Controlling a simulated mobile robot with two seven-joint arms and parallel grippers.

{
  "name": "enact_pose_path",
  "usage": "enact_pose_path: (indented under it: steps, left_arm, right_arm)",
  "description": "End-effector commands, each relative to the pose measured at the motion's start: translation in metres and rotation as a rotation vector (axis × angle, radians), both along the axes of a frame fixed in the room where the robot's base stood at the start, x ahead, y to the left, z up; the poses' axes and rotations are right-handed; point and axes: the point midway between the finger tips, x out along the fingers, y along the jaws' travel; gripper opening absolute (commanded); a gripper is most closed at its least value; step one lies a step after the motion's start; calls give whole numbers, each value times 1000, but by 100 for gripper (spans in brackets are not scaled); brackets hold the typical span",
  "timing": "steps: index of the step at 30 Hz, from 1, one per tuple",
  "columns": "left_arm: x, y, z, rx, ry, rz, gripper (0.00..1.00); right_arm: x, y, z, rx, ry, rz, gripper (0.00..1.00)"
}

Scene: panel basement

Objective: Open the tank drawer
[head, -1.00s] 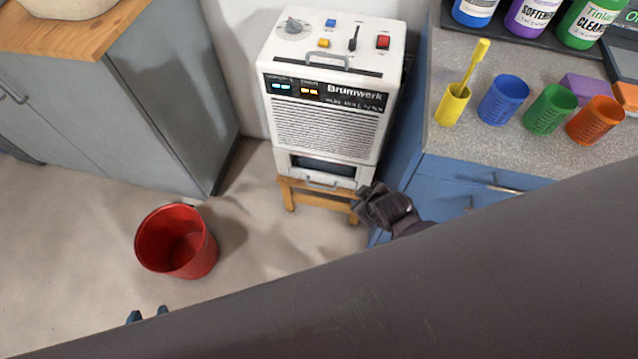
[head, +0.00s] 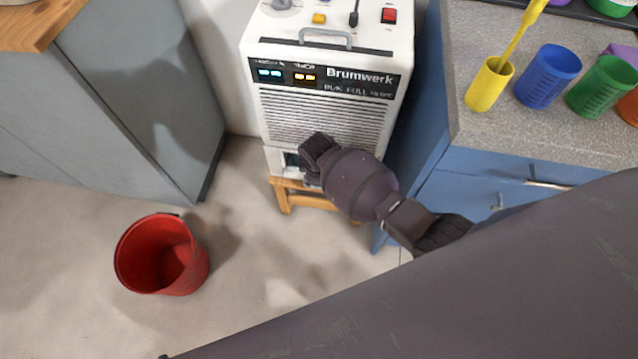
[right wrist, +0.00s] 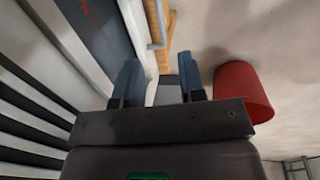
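The white Brumwerk dehumidifier (head: 330,115) stands on a small wooden stool (head: 287,197) in the head view. Its tank drawer (head: 274,160) is the low white front part with a dark window, mostly hidden behind my right gripper (head: 308,158). The drawer looks shut. In the right wrist view my right gripper (right wrist: 159,75) is open, its two blue-grey fingers apart with nothing held. A dark window with red marks (right wrist: 90,20) is at upper left there, and a grey bar like the drawer handle (right wrist: 156,22) lies just beyond the fingertips. My left gripper is not seen.
A red bucket (head: 160,255) stands on the floor at left; it also shows in the right wrist view (right wrist: 243,92). A grey cabinet (head: 140,90) is left of the machine, a blue cabinet (head: 465,185) with cups on its counter right.

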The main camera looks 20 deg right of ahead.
Motion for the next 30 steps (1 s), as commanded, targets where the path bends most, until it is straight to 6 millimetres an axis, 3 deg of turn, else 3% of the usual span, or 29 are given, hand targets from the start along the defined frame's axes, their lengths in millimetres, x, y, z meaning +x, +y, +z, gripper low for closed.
enact_pose_path:
  steps: [6, 15, 21, 30]
  left_arm:
    - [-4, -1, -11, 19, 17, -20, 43]
    - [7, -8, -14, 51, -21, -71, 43]
    - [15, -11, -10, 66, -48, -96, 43]
    - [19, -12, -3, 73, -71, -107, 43]
  right_arm:
    - [-1, -3, -34, 0, 12, -1, 37]
    - [6, -8, -85, 0, 13, -2, 37]
    - [12, -9, -102, 1, 7, -2, 37]
    - [16, -10, -103, 1, -3, -1, 37]
